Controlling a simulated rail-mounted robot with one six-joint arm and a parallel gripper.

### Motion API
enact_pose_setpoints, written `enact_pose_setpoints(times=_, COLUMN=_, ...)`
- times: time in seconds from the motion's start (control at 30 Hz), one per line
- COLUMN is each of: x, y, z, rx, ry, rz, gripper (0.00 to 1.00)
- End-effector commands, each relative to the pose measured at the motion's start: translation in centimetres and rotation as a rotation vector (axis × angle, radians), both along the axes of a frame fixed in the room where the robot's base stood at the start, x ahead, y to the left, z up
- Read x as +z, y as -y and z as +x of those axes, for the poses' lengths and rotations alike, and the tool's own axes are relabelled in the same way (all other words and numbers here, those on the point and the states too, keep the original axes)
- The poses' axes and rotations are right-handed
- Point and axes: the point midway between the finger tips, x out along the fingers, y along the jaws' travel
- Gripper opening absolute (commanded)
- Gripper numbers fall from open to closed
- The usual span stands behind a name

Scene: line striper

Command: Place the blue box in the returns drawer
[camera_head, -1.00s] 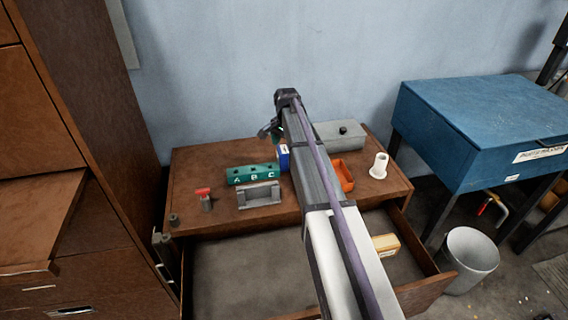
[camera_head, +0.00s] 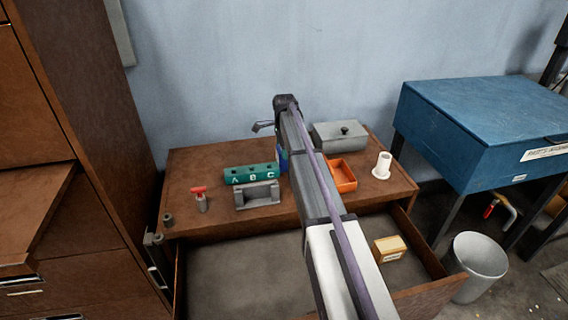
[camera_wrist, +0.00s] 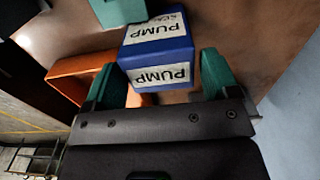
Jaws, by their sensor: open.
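The blue box (camera_wrist: 157,47) has white PUMP labels and fills the space between my fingers in the wrist view. My gripper (camera_wrist: 160,65) is open, with one green finger on each side of the box; I cannot tell whether either touches it. In the head view only a blue sliver of the box (camera_head: 283,160) shows on the tabletop beside the green A B C block, the rest hidden by my arm. The drawer (camera_head: 225,275) under the tabletop is pulled open, with a tan box (camera_head: 389,248) at its right side. My arm crosses above the drawer.
On the tabletop (camera_head: 200,155) stand the green A B C block (camera_head: 250,174), a grey cradle (camera_head: 257,195), a red-topped part (camera_head: 200,198), an orange tray (camera_head: 342,177), a white flanged tube (camera_head: 382,166) and a grey lidded box (camera_head: 338,136). The drawer's left and middle are clear.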

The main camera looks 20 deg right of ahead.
Motion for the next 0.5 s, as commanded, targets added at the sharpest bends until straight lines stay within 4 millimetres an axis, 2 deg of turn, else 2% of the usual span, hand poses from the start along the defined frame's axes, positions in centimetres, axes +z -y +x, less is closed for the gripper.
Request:
enact_pose_setpoints(times=0.03, x=-1.9, y=0.0, z=0.0, rx=0.000, ry=0.000, rz=0.000, gripper=0.81)
enact_pose_setpoints(times=0.17, x=-4.4, y=-0.1, z=-0.1, rx=0.000, ry=0.000, rz=0.000, gripper=0.81)
enact_pose_setpoints(times=0.4, x=-4.3, y=-0.1, z=-0.1, rx=0.000, ry=0.000, rz=0.000, gripper=0.81)
enact_pose_setpoints(times=0.5, x=-4.3, y=-0.1, z=-0.1, rx=0.000, ry=0.000, rz=0.000, gripper=0.73)
